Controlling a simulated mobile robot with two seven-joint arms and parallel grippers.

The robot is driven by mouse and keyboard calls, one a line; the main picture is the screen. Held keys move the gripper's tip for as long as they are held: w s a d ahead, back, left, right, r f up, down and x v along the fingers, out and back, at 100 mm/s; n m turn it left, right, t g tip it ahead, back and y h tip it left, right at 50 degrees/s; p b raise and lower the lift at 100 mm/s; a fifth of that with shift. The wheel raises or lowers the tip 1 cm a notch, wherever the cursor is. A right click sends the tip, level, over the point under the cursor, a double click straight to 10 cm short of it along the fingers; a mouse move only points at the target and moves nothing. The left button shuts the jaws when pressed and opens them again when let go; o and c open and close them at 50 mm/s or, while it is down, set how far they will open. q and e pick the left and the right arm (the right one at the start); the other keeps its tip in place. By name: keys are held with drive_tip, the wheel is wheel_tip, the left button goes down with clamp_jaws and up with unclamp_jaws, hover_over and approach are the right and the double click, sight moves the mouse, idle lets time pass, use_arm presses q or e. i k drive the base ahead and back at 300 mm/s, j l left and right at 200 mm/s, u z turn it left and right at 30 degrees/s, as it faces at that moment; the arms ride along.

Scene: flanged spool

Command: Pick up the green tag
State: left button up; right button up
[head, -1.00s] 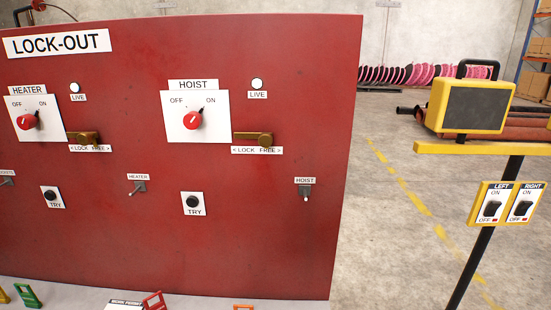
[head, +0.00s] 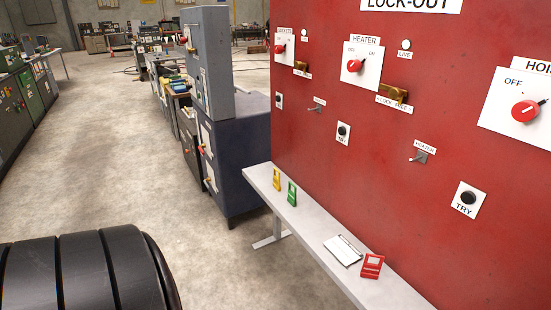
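The green tag (head: 292,194) stands on the left part of a narrow grey shelf (head: 310,226) in front of the red lock-out panel (head: 362,150). A yellow tag (head: 277,179) stands just left of it, near the shelf's far end. A red tag (head: 372,266) stands further right on the shelf, beside a white paper or board (head: 343,250). Neither of my grippers shows in the head view.
The panel carries red knobs, brass lock slides and switches. A blue-grey cabinet (head: 238,150) stands just beyond the shelf's far end. Open concrete floor (head: 130,180) lies to the left, with machines further back. A black ribbed cylindrical part fills the lower left.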

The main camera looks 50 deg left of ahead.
sight(292, 198)
drive_tip(key=u, duration=1.6)
drive_tip(key=i+j+z, duration=0.1)
drive_tip(key=z, duration=0.6)
drive_tip(key=i+j+z, duration=0.2)
drive_tip(key=j+z, duration=0.15)
drive_tip(key=j, duration=0.3)
drive_tip(key=i+j+z, duration=0.1)
drive_tip(key=j+z, duration=0.25)
drive_tip(key=j, duration=0.3)
drive_tip(key=j+z, duration=0.3)
drive_tip(key=j, duration=0.4)
drive_tip(key=k+j+z, duration=0.15)
drive_tip(key=j, duration=2.05)
drive_tip(key=i, duration=0.1)
